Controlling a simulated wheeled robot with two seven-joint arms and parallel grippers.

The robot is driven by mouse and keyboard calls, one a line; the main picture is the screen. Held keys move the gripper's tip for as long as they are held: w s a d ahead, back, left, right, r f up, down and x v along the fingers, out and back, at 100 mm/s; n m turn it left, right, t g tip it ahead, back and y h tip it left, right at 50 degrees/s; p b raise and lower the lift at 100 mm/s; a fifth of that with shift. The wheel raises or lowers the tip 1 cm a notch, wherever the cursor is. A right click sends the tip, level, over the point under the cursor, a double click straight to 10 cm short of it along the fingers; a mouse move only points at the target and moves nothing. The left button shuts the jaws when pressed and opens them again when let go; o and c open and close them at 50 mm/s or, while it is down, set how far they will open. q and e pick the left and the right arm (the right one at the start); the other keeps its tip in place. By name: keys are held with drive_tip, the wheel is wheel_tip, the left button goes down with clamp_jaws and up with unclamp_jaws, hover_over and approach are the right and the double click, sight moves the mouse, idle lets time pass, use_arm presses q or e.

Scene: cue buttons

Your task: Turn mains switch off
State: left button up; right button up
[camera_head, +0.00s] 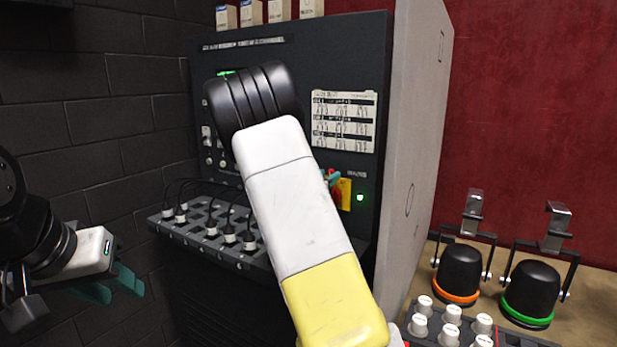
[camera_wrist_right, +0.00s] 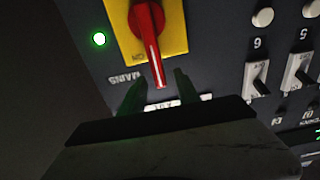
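The mains switch is a red rotary handle (camera_wrist_right: 148,45) on a yellow plate (camera_wrist_right: 176,30), with an "ON" mark and a "MAINS" label beside it in the right wrist view. In the head view the yellow plate (camera_head: 345,194) shows past my right arm, which hides part of the switch. My right gripper (camera_wrist_right: 158,84) is open, its two green fingers apart on either side of the handle's tip; contact cannot be told. A green lamp (camera_wrist_right: 99,39) beside the switch is lit. My left gripper (camera_head: 112,286) is open and empty at the lower left, away from the panel.
The dark cabinet panel (camera_head: 345,80) carries a label sheet (camera_head: 343,121) and other toggle switches (camera_wrist_right: 256,82). A socket shelf (camera_head: 190,228) with plugged cables juts out below.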

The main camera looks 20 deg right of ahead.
drive_tip(key=shift+w+d, duration=0.15)
drive_tip(key=shift+d, duration=0.05)
drive_tip(key=shift+c, duration=0.2)
clamp_jaws()
idle(1.2)
